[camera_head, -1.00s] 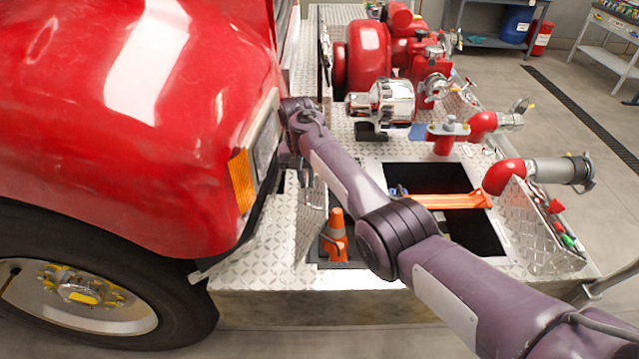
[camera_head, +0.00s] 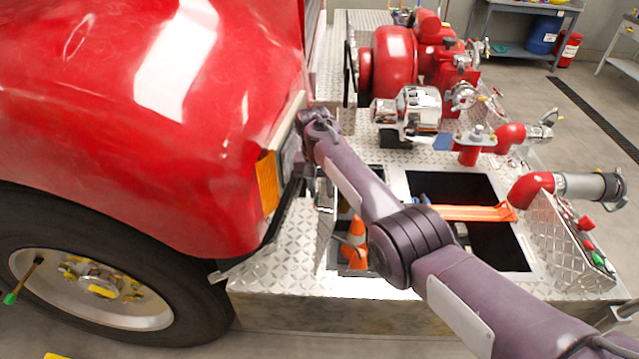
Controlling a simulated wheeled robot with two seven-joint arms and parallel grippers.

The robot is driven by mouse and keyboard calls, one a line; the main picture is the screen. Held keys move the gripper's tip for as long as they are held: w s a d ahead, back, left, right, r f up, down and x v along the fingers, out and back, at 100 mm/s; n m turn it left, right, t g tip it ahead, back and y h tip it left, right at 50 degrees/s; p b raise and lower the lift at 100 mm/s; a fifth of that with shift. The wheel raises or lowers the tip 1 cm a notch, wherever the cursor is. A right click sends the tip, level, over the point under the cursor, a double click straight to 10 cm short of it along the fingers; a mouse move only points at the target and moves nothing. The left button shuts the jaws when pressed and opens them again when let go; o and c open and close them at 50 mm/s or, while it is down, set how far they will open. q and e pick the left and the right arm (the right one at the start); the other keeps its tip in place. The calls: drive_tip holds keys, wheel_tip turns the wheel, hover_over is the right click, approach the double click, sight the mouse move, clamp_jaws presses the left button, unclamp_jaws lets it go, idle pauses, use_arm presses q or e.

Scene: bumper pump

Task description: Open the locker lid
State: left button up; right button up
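The diamond-plate locker lid (camera_head: 326,232) stands steeply raised along the left side of the left opening in the truck's deck. An orange traffic cone (camera_head: 356,246) shows inside that locker, partly behind my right arm. My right arm reaches in from the lower right across the deck. My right gripper (camera_head: 309,172) points down beside the truck's headlight, near the lid's upper far end. Its fingertips are small and partly hidden, so I cannot tell whether they touch the lid or are open. My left gripper is out of view.
The red fender (camera_head: 150,130) and headlight stand close to the left of my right gripper. A second, dark opening (camera_head: 455,190) with an orange bar (camera_head: 470,213) lies right of my arm. The red pump (camera_head: 395,55) and pipe fittings (camera_head: 590,187) stand behind and right.

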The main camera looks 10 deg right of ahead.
drive_tip(key=shift+o, duration=0.2)
drive_tip(key=shift+w+r, duration=0.15)
drive_tip(key=shift+w, duration=0.1)
drive_tip(key=shift+r, duration=0.1)
drive_tip(key=shift+r, duration=0.15)
drive_tip(key=r+p, duration=0.4)
drive_tip(key=r, duration=0.1)
drive_tip(key=r+p, duration=0.2)
drive_tip(key=shift+a+r+p, duration=0.3)
drive_tip(key=shift+r, duration=0.05)
drive_tip(key=shift+f, duration=0.1)
